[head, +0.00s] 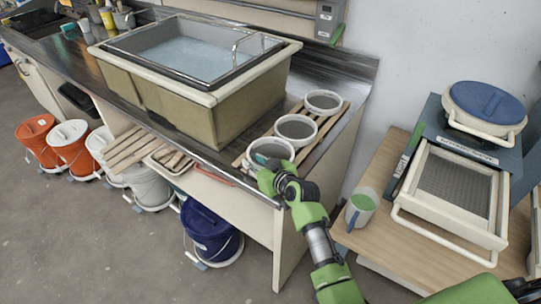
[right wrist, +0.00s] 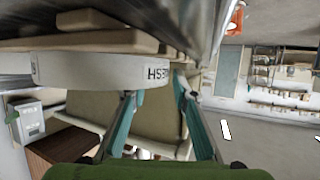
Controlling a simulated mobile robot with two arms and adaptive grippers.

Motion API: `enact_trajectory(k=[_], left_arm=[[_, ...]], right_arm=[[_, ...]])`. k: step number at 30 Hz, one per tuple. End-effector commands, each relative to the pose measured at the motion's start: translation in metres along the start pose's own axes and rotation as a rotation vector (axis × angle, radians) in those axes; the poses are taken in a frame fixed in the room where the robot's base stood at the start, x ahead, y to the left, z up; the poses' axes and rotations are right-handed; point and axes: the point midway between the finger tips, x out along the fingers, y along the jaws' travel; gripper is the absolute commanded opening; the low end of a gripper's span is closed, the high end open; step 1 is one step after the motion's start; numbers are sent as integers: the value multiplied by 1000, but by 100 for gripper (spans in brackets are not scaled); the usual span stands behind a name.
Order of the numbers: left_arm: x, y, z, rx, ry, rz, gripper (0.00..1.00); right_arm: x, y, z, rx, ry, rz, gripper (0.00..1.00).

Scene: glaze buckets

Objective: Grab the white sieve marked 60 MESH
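Three round white sieves with grey mesh sit in a row on a wooden rack at the counter's right end: a near one (head: 281,148), a middle one (head: 296,130) and a far one (head: 322,102). My right gripper (head: 266,170) is at the near sieve's front rim and hides part of it. In the right wrist view, the white sieve wall (right wrist: 90,67) shows black lettering that partly reads MESH; its number is not legible. The teal fingers of the right gripper (right wrist: 158,100) are apart, with the lettered wall between or just beyond their tips. Contact cannot be told. My left gripper is out of view.
The slatted wooden rack (head: 333,121) lies beside a large sink (head: 200,105). Several buckets stand on the floor, including a blue one (head: 208,232).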

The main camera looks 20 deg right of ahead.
Motion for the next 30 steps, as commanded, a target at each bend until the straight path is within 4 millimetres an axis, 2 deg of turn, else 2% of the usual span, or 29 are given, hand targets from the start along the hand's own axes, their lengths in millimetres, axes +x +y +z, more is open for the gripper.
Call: enact_trajectory(k=[5,8,23,30], left_arm=[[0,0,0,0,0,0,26],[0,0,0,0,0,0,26],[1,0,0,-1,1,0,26],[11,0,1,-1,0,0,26]], right_arm=[[0,0,0,0,1,0,25],[0,0,0,0,0,0,0],[-1,0,0,-1,-2,-1,0],[-8,0,-21,-3,5,-1,0]])
